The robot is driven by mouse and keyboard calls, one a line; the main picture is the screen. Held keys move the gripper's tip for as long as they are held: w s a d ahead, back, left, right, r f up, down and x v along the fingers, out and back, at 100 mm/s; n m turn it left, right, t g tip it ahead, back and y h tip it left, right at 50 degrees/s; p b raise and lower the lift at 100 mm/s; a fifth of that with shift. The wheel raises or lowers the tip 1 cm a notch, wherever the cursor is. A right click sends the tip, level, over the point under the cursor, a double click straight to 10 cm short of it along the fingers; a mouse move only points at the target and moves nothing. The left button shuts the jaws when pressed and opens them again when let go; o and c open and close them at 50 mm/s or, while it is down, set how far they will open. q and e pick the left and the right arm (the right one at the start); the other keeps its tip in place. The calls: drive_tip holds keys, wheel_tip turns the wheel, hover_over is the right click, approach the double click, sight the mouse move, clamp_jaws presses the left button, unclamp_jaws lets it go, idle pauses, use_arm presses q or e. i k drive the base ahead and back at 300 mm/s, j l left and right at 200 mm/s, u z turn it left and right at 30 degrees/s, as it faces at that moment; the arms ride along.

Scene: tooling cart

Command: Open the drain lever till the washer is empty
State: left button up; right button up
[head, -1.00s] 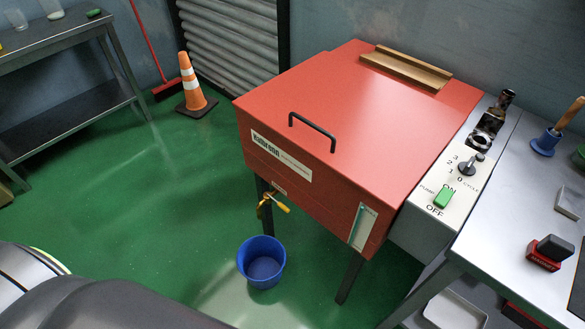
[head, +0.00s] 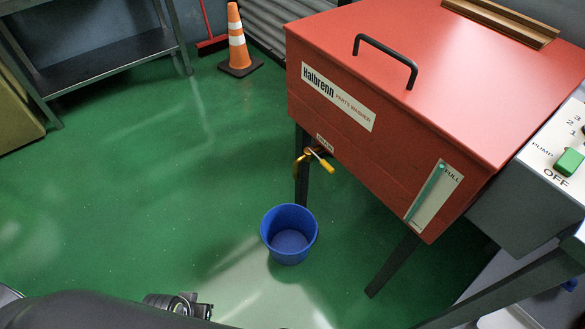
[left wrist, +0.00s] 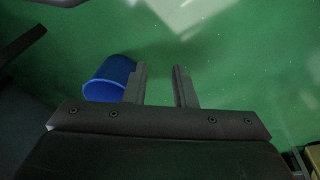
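The red parts washer (head: 375,125) stands on dark legs with its lid down. Its drain valve with a yellow lever (head: 322,162) sticks out low on the front. A blue bucket (head: 289,233) stands on the floor below the valve and looks empty; it also shows in the left wrist view (left wrist: 108,80). The level gauge (head: 434,193) at the front right shows a teal column up near FULL. My left gripper (left wrist: 160,76) is open and empty, its fingers apart over the green floor. In the head view only part of my left arm shows at the bottom. My right gripper is out of view.
A control panel with a green pump switch (head: 568,162) is right of the washer. A grey bench (head: 540,275) stands at the lower right. An orange cone (head: 237,45) and a metal shelf (head: 95,55) are behind left. The floor before the washer is clear around the bucket.

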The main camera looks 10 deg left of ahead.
sight(323, 162)
drive_tip(key=k+l+u, duration=0.15)
drive_tip(key=u, duration=0.3)
drive_tip(key=k+l+u, duration=0.15)
drive_tip(key=u, duration=0.35)
drive_tip(key=k+l+u, duration=0.15)
drive_tip(key=u, duration=0.3)
drive_tip(key=k+j, duration=0.05)
